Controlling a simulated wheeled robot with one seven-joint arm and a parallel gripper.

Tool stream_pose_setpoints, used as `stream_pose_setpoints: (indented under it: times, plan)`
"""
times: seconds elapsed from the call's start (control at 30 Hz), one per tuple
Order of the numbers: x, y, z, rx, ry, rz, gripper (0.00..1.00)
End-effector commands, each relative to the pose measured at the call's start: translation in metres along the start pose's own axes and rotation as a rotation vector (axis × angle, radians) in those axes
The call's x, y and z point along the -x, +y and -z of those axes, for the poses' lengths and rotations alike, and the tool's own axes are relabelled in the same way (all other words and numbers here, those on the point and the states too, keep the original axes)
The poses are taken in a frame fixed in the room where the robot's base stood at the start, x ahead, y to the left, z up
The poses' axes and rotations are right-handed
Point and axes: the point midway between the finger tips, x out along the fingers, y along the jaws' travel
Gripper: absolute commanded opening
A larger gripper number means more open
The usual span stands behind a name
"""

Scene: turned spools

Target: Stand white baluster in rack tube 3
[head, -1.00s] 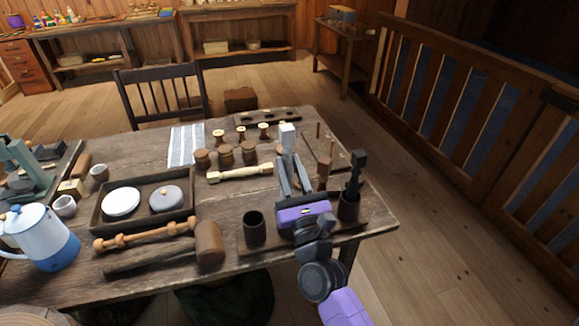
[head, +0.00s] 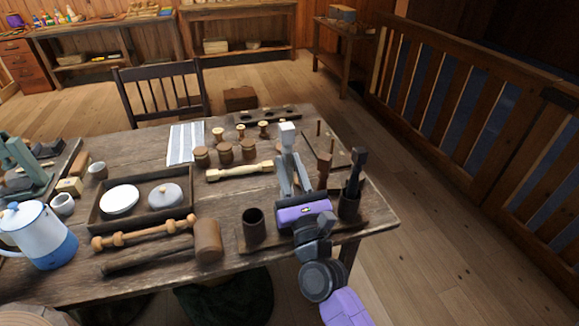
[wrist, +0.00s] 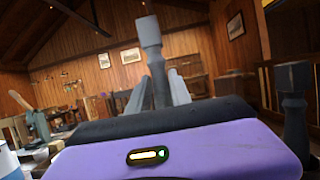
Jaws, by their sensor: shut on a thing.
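My gripper (head: 292,172) is shut on the white baluster (head: 287,134), which stands roughly upright between the fingers. Its square top and neck also show in the wrist view (wrist: 150,35); its lower end is hidden behind my purple gripper body. The dark rack (head: 376,225) lies along the table's near right edge. Its left tube (head: 254,228) is open and empty-looking. Its right tube (head: 349,208) holds a black baluster (head: 356,172), also seen in the wrist view (wrist: 293,95). The rack's middle is hidden behind my gripper. I cannot read any tube numbers.
A cream turned spindle (head: 240,172) lies behind the rack. A mallet (head: 208,240) and a turned wooden piece (head: 140,235) lie to the left. A tray (head: 98,222) holds a plate and a lidded dish. A brown peg (head: 324,165) stands just right of my fingers.

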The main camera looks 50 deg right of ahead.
Motion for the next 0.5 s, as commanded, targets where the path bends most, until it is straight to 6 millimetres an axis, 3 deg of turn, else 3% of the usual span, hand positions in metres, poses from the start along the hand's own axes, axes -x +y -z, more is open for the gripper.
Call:
stream_pose_setpoints:
  times: [0.5]
  plan:
    - [0.0020, -0.0004, 0.0051, 0.000, -0.001, 0.001, 0.00]
